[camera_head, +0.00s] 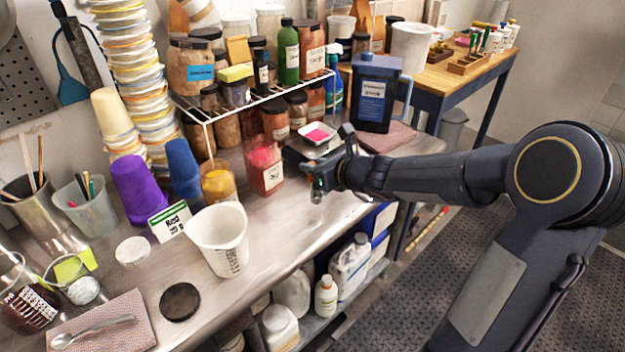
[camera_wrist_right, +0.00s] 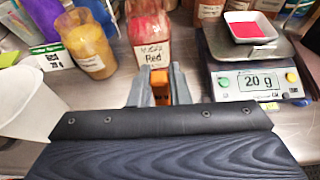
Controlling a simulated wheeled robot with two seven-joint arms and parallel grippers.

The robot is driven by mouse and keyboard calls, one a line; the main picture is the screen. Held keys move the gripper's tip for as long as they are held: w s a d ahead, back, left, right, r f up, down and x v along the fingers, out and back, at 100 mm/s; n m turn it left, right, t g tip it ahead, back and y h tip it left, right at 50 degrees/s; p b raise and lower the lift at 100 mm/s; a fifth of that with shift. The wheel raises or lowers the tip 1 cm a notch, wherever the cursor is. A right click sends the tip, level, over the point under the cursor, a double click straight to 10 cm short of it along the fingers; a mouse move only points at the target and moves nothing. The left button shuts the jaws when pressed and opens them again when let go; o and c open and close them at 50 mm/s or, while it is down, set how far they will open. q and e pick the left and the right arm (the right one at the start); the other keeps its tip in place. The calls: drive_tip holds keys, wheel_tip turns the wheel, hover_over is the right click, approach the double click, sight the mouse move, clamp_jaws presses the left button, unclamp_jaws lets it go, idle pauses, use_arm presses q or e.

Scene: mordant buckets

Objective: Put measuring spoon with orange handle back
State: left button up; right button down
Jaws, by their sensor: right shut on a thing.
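My right gripper (camera_head: 326,176) is shut on the orange handle (camera_wrist_right: 158,87) of the measuring spoon, which shows between its fingers in the right wrist view. In the head view a small metal part, seemingly the spoon's bowl (camera_head: 316,196), hangs below the fingers over the bench's front edge. The rest of the spoon is hidden. The jar of red powder (camera_head: 264,166) labelled Red stands open behind and left of the gripper; it also shows in the right wrist view (camera_wrist_right: 150,35). My left gripper is not in view.
A scale (camera_wrist_right: 252,80) reading 2.0 g bears a white dish (camera_head: 319,139) of red powder. A white beaker (camera_head: 219,240), a yellow jar (camera_head: 218,182) and a Red card stand left. A pink cloth (camera_head: 128,308) holds another spoon. A wire shelf (camera_head: 258,97) crowds the back.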

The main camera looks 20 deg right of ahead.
drive_tip(key=f, duration=0.1)
drive_tip(key=f+b, duration=0.1)
drive_tip(key=f, duration=0.1)
drive_tip(key=shift+w+f, duration=0.2)
drive_tip(key=shift+f, duration=0.05)
drive_tip(key=shift+f+b, duration=0.2)
drive_tip(key=shift+b, duration=0.15)
drive_tip(key=c, duration=1.4)
unclamp_jaws()
drive_tip(key=shift+r, duration=0.1)
drive_tip(key=shift+o, duration=0.2)
